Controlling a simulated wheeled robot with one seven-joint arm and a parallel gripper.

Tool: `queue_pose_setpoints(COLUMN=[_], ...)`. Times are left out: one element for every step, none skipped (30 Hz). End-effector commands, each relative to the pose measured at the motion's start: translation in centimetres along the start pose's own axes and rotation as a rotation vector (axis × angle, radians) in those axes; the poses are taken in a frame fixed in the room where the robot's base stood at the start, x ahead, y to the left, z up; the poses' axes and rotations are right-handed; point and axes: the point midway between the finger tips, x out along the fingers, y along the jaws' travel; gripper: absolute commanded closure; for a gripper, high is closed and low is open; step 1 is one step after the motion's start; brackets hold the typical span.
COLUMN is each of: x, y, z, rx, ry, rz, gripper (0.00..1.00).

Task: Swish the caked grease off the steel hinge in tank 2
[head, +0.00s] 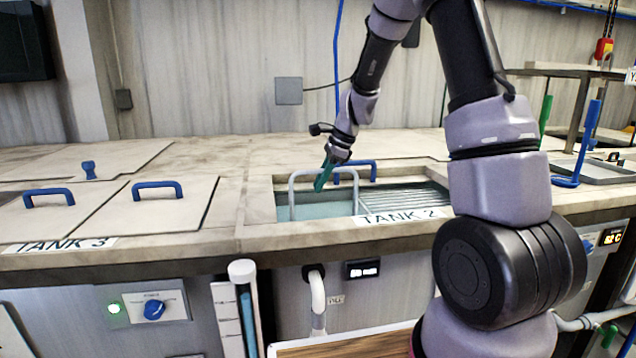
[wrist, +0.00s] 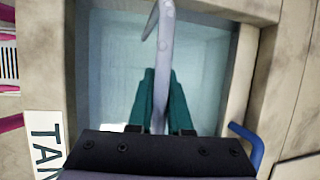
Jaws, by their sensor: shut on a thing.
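Tank 2 (head: 258,208) is open, with pale blue-green liquid in its left part. A light grey hoop handle (head: 293,192) stands up out of the tank. My gripper (head: 320,187) is over the tank with its teal fingers at the hoop. In the wrist view, my gripper (wrist: 158,75) is shut on the hoop handle (wrist: 166,22), one finger on each side of the bar. What hangs below the hoop is not clear. I cannot see the steel hinge or any grease on it.
A ribbed rack (head: 412,196) fills the right of the tank opening. A blue lid handle (head: 366,166) is behind the hoop. Closed tank 3 lids (head: 150,215) lie to the left. A blue upright handle (head: 590,125) and a tray stand at the right.

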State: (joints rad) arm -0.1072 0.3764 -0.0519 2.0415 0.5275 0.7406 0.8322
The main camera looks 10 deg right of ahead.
Motion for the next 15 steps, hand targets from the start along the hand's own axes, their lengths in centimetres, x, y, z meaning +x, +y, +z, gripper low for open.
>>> queue_pose_setpoints(x=[-0.23, -0.32, -0.41, -0.46, -0.49, -0.51, -0.51, -0.5, -0.5, -0.5, -0.5, -0.5, -0.51, -0.53, -0.56], y=[-0.08, -0.09, -0.09, -0.09, -0.08, -0.08, -0.07, -0.07, -0.07, -0.07, -0.07, -0.07, -0.07, -0.07, -0.07], z=[-0.37, -0.57, -0.79, -0.91, -0.98, -1.01, -1.02, -1.0, -0.99, -0.99, -0.99, -0.99, -1.01, -1.05, -1.14], rx=[0.002, 0.002, 0.002, 0.001, 0.001, 0.0, 0.0, 0.0, 0.0, 0.0, 0.0, 0.0, 0.0, 0.0, 0.001], ry=[0.0, 0.0, 0.0, 0.0, 0.0, 0.0, -0.001, -0.001, -0.001, -0.001, -0.001, -0.001, -0.001, -0.001, 0.0], rz=[-0.003, -0.003, -0.003, -0.003, -0.002, -0.002, -0.002, -0.002, -0.002, -0.002, -0.002, -0.002, -0.002, -0.002, -0.002], gripper=[1.0, 1.0, 1.0, 1.0, 1.0, 1.0, 1.0, 1.0, 1.0, 1.0, 1.0, 1.0, 1.0, 1.0, 1.0])
